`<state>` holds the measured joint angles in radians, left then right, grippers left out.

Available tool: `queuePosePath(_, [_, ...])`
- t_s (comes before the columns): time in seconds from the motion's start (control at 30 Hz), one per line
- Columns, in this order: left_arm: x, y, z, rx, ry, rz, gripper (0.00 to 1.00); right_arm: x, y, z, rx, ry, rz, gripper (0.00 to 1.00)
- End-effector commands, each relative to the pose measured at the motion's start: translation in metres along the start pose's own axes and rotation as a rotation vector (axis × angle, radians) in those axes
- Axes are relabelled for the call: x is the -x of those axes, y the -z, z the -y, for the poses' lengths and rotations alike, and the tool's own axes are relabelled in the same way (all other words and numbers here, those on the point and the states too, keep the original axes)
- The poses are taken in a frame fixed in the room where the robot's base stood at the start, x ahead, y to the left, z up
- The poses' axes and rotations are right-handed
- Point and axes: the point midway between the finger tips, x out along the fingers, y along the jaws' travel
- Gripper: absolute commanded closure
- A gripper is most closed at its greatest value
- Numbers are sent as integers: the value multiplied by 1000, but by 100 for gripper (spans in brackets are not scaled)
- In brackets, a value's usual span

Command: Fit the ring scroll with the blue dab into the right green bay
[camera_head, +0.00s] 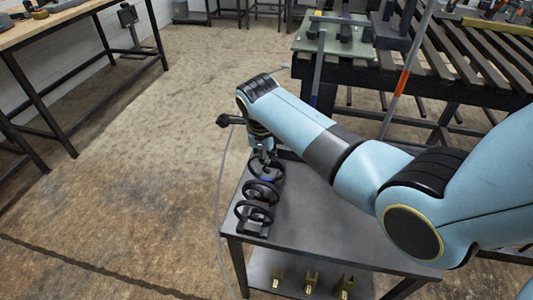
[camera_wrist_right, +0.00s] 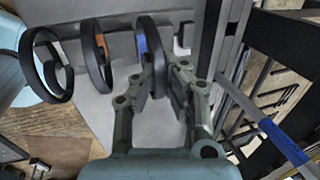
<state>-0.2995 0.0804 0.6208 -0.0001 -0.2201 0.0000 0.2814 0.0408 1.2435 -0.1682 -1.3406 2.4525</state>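The ring scroll with the blue dab (camera_wrist_right: 148,40) is the farthest of three dark upright rings in a row; in the head view it is the top ring (camera_head: 268,168) on the grey table. My right gripper (camera_wrist_right: 163,72) reaches down over it in the head view (camera_head: 264,152). In the wrist view its fingers are drawn in on either side of this ring and appear to touch it. The ring still seems to stand at its place in the row. A pale green board (camera_head: 318,40) with dark fixtures is at the top; I cannot make out its bays. My left gripper is not in view.
A middle ring (camera_head: 260,191) and a near ring (camera_head: 253,212) stand close by on the grey table (camera_head: 310,215). Brass pieces (camera_head: 312,280) are on its lower shelf. A black slatted rack (camera_head: 475,60) stands at the upper right. A pole with an orange band (camera_head: 403,82) rises between.

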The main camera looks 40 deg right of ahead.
Motion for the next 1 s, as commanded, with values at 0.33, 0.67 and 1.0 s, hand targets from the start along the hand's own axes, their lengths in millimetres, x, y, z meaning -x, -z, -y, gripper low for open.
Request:
queuePosePath(0.33, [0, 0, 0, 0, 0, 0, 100, 0, 0, 0, 0, 0, 0, 100])
queuePosePath(0.67, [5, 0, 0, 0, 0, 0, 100, 1, 0, 0, 0, 0, -1, 100])
queuePosePath(1.0, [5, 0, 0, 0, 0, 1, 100, 0, 0, 0, 0, 0, -1, 100])
